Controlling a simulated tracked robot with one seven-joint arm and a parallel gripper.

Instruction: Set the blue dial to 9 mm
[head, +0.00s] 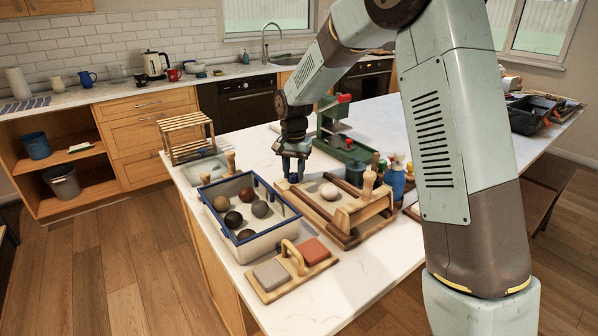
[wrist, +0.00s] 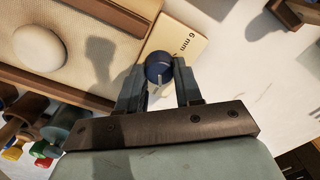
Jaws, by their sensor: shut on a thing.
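The blue dial (wrist: 158,66) is a small dark blue round knob with a white pointer line. In the wrist view its pointer runs down toward my gripper's palm, leaning slightly left. My gripper (wrist: 157,78) is shut on it, one finger on each side. A pale plate (wrist: 180,32) beside the dial reads "6 mm"; no other marking is readable. The dial is at the corner of a wooden rolling board (head: 294,200) with a pale ball of clay (head: 330,191) on it. In the head view my gripper (head: 291,177) hides most of the dial.
A blue-rimmed bin (head: 252,243) of several clay balls stands left of the board. A wooden block with two pads (head: 291,270) is in front. A green press (head: 334,125) stands close behind my gripper. Bottles and jars (head: 396,180) stand to the right.

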